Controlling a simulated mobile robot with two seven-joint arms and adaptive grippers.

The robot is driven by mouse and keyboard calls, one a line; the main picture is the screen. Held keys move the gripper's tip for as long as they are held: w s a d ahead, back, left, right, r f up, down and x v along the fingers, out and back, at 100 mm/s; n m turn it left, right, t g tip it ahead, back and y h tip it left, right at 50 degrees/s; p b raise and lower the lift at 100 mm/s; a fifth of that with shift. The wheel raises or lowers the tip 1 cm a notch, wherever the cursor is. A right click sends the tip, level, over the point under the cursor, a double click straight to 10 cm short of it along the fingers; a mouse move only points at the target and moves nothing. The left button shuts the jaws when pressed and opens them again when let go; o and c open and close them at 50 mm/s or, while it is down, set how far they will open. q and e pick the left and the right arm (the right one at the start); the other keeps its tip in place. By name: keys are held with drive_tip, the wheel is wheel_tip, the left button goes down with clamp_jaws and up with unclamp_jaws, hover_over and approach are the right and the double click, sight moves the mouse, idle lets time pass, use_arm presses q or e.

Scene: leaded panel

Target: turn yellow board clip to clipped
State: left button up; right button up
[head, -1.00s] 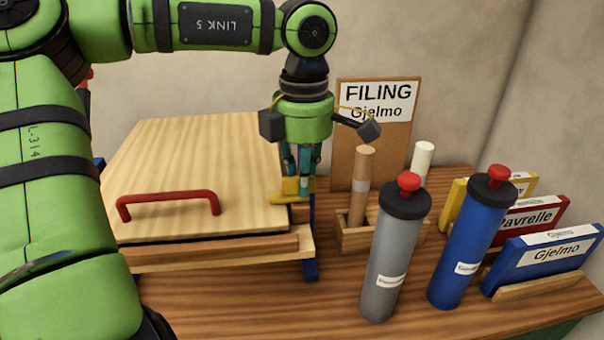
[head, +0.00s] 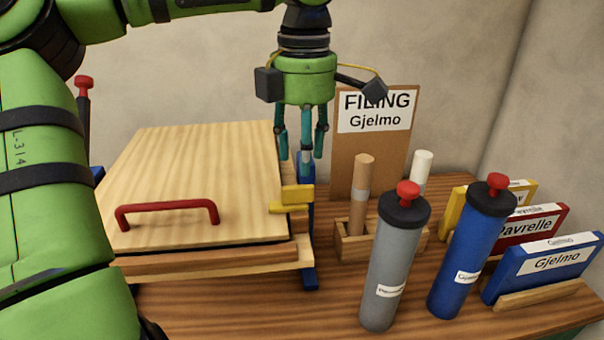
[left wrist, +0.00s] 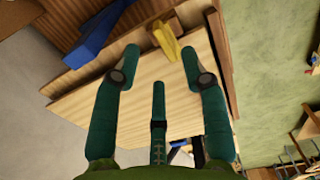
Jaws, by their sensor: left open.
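The yellow board clip (head: 296,196) sits at the right edge of the pale wooden board (head: 190,170). A low yellow arm reaches left over the board's edge, and a block stands up beside it. My left gripper (head: 301,152) is open and empty above and slightly behind the clip, clear of it. In the left wrist view the clip (left wrist: 167,38) shows beyond the spread fingers (left wrist: 160,62), with nothing between them. My right gripper is not in view.
A red handle (head: 167,212) stands on the board near its front. A wooden holder with two rods (head: 361,195), a grey cylinder (head: 394,265) and a blue cylinder (head: 470,250) stand to the right.

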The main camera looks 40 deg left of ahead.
sight(303, 185)
use_arm(q)
wheel_tip(303, 185, up, 5)
drive_tip(key=shift+r, duration=0.2)
drive_tip(key=shift+d+f, duration=0.1)
idle(0.5)
